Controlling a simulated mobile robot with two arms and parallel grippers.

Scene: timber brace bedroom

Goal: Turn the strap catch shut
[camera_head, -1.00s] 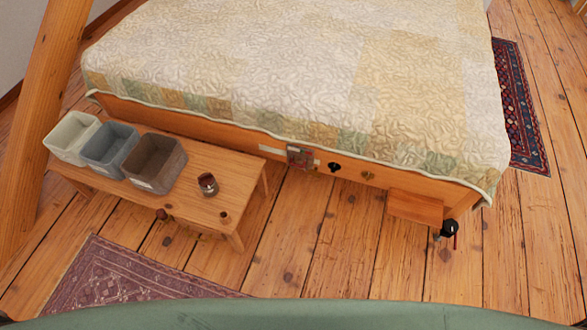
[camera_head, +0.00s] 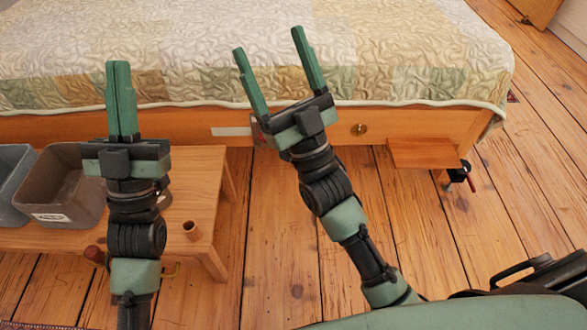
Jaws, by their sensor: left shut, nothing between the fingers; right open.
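The bed's wooden side rail (camera_head: 400,120) runs across the middle of the view. A round brass fitting (camera_head: 359,129) sits on it, and a pale plate (camera_head: 231,131) is further left. A reddish-brown patch (camera_head: 257,133) shows beside my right gripper, which hides most of that part; I cannot tell which fitting is the strap catch. My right gripper (camera_head: 268,41) is open and empty, its fingers spread in front of the rail and quilt. My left gripper (camera_head: 118,64) is shut and empty, pointing toward the bed above the bench.
Floor between is clear.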

